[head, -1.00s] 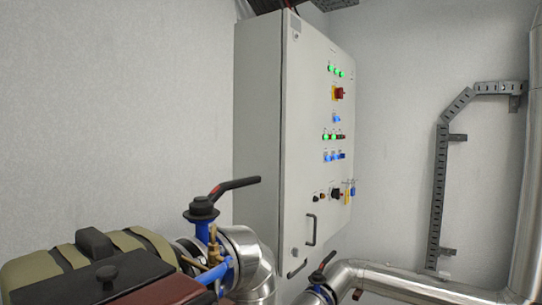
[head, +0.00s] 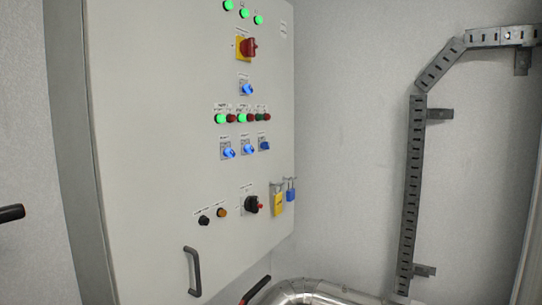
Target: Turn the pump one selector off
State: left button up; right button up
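The control cabinet door (head: 150,130) faces me at an angle in the head view. A row of three blue selectors sits at mid height: a left one (head: 228,152), a middle one (head: 248,149) and a right one (head: 264,146). The left and middle ones look lit; the right one is darker. Another lit blue selector (head: 246,89) sits alone higher up. The labels are too small to read, so I cannot tell which is pump one. Neither of my grippers is in view.
A red rotary switch on a yellow plate (head: 246,47) is near the top. Below are a black rotary switch (head: 251,204), a yellow padlock (head: 278,203) and a door handle (head: 193,271). A silver pipe (head: 310,291) and valve lever (head: 256,289) stand at the bottom.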

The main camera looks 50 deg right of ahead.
aim_at(229, 152)
jog(key=l+z, duration=0.45)
jog(key=i+l+z, duration=0.15)
jog(key=l+z, duration=0.3)
